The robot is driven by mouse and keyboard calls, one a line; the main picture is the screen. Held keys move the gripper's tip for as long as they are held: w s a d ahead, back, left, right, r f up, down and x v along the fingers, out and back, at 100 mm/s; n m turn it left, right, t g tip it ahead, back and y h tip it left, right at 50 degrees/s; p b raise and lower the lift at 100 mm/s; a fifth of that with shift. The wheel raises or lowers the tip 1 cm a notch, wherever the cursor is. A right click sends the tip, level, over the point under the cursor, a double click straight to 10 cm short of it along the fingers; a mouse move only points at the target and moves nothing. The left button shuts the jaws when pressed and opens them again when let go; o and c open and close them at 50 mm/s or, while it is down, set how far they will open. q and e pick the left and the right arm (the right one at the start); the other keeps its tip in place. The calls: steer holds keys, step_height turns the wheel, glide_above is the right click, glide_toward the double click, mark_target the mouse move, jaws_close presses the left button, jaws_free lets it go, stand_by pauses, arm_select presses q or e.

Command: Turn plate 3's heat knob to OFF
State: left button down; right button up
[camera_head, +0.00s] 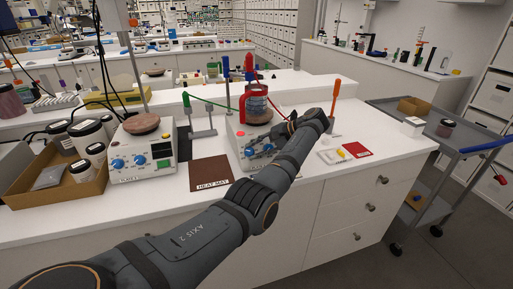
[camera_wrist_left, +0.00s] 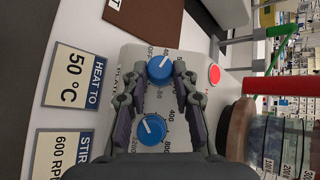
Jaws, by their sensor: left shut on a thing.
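The hotplate (camera_head: 241,165) on the white bench has two blue knobs. In the left wrist view, the upper blue knob (camera_wrist_left: 159,69) is beside the "HEAT TO 50 °C" card (camera_wrist_left: 72,77), with OFF printed near it. Its small white mark appears to point up and right. My left gripper (camera_wrist_left: 159,82) has its two fingers on either side of this knob, shut on it. The lower blue knob (camera_wrist_left: 150,130) is free, beside the "STIR 600 RPM" card (camera_wrist_left: 61,155). In the head view my arm partly covers the plate's front right. My right gripper is not in view.
A beaker (camera_head: 257,104) with a red band stands on the plate. A brown heat mat (camera_head: 211,173) lies to its left, then another hotplate (camera_head: 159,160) and a cardboard box (camera_head: 32,190). A red button (camera_wrist_left: 214,74) is near the gripped knob.

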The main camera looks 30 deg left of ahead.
arm_select(q)
steer(key=n+h+p, duration=0.2)
steer(key=r+n+h+p, duration=0.1)
steer(key=shift+a+n, duration=0.3)
steer(key=shift+n, duration=0.1)
steer(key=n+h+p, duration=0.2)
steer(key=p, duration=0.1)
steer(key=n+t+h+p, duration=0.1)
steer(key=n+h+p, duration=0.1)
steer(key=p, duration=0.1)
steer(key=shift+s+a+r+p, duration=0.1)
steer(key=shift+a+r+p, duration=0.1)
steer(key=shift+a+p, duration=0.2)
steer(key=shift+a+f+n+t+h+p, duration=0.15)
steer(key=shift+n+t+h+p, duration=0.25)
steer(key=shift+n+p, duration=0.45)
steer(key=c, duration=1.1)
jaws_free()
steer(key=shift+o, duration=0.2)
